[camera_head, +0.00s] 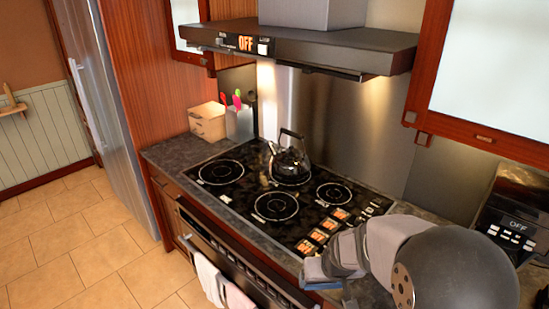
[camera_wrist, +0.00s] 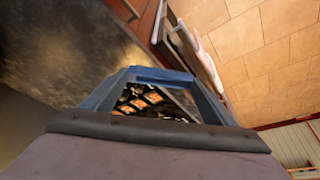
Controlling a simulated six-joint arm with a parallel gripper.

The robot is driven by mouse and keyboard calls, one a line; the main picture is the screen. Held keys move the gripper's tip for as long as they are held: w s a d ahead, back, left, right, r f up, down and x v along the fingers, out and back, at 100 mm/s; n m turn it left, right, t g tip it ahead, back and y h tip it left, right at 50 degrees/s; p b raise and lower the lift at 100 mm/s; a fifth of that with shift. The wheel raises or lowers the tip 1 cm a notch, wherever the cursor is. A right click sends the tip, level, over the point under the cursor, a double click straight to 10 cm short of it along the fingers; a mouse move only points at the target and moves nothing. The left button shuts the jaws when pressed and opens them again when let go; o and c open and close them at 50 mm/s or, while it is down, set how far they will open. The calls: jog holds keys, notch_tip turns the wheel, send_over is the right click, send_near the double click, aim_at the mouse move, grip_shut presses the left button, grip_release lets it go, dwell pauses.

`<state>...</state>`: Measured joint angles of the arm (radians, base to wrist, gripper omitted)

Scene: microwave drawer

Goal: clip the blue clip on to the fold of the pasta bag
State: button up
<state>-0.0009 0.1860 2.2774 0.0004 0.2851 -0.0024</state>
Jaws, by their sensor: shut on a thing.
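The blue clip (camera_head: 314,270) shows at the tip of my gripper (camera_head: 335,266), near the front right edge of the cooktop. My gripper is shut on it and holds it over the counter's front edge; my arm hides part of the grip. In the wrist view, a blue frame with an opening (camera_wrist: 104,94), which looks like the clip, stands beyond the dark gripper edge (camera_wrist: 155,130). I cannot make out the pasta bag or its fold in either view.
A kettle (camera_head: 289,160) stands on the black cooktop (camera_head: 240,200) below the hood (camera_head: 300,50). A tan box (camera_head: 208,121) and a utensil holder (camera_head: 239,124) stand at the back left. Towels (camera_head: 208,280) hang on the oven front. A black appliance (camera_head: 513,222) is at right.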

jog(key=d+r+m+h+b, duration=0.1)
jog(key=d+r+m, duration=0.1)
jog(key=d, duration=0.9)
jog(key=d+r+m+h+b, duration=0.1)
jog(key=d+r+m, duration=0.1)
jog(key=d, duration=0.9)
jog(key=s+d+r+m, duration=0.2)
jog(key=s+d+r, duration=0.1)
jog(key=s+d, duration=0.4)
jog(key=s+d+r+m+g+h+b, duration=0.1)
jog(key=s+d+r+m, duration=0.1)
jog(key=s+d, duration=0.6)
jog(key=d, duration=0.5)
jog(key=shift+s+d+r, duration=0.2)
jog(key=shift+d+r, duration=0.1)
jog(key=shift+r, duration=0.1)
jog(key=shift+f+b, duration=0.2)
jog(key=shift+b, duration=0.15)
jog(key=shift+f+b, duration=2.35)
jog(key=shift+f, duration=0.7)
jog(key=shift+f+b, duration=0.4)
jog(key=shift+f, duration=0.15)
